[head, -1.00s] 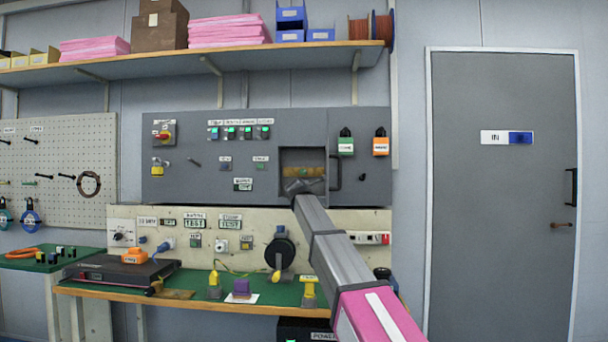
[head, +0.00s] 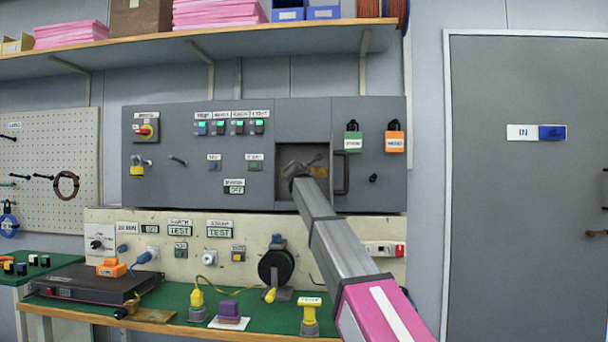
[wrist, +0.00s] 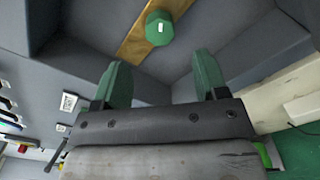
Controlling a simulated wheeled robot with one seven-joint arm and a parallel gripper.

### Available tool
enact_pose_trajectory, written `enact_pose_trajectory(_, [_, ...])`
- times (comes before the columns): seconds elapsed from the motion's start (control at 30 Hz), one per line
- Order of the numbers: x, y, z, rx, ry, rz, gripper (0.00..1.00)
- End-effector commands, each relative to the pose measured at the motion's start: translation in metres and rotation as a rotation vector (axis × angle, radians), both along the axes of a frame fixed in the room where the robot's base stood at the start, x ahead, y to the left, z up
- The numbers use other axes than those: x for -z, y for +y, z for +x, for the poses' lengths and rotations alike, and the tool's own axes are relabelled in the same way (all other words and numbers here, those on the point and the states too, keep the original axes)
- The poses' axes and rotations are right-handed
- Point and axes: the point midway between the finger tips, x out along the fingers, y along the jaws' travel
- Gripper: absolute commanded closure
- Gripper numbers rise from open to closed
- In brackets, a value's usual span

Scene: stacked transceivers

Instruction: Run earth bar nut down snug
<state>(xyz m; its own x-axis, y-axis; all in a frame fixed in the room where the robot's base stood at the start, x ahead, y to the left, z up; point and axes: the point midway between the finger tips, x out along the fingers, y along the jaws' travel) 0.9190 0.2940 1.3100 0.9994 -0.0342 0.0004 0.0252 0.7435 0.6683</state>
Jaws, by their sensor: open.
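The earth bar nut (wrist: 158,28) is a green hexagonal knob with a white mark on its face, seen in the wrist view. It sits on the brass-coloured earth bar (wrist: 138,42), which also shows inside the panel recess in the head view (head: 318,172). My gripper (wrist: 161,75) is open and empty, its two green fingers apart. The nut lies beyond the fingertips, roughly centred between them and not touching either. In the head view my gripper (head: 298,166) is at the recess and hides the nut.
Grey walls of the recess (wrist: 80,75) stand close on both sides of my fingers. An open recess door with a handle (head: 341,175) is to the right.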

Motion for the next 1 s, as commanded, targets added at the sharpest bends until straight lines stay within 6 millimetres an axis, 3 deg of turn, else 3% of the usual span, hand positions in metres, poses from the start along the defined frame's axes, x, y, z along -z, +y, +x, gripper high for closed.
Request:
enact_pose_trajectory(0.6, [-0.001, -0.003, 0.095, 0.0, 0.0, 0.001, 0.33])
enact_pose_trajectory(0.97, [0.0, -0.004, 0.101, 0.0, 0.0, 0.001, 0.33])
enact_pose_trajectory(1.0, [0.0, -0.004, 0.101, 0.0, 0.0, 0.001, 0.43])
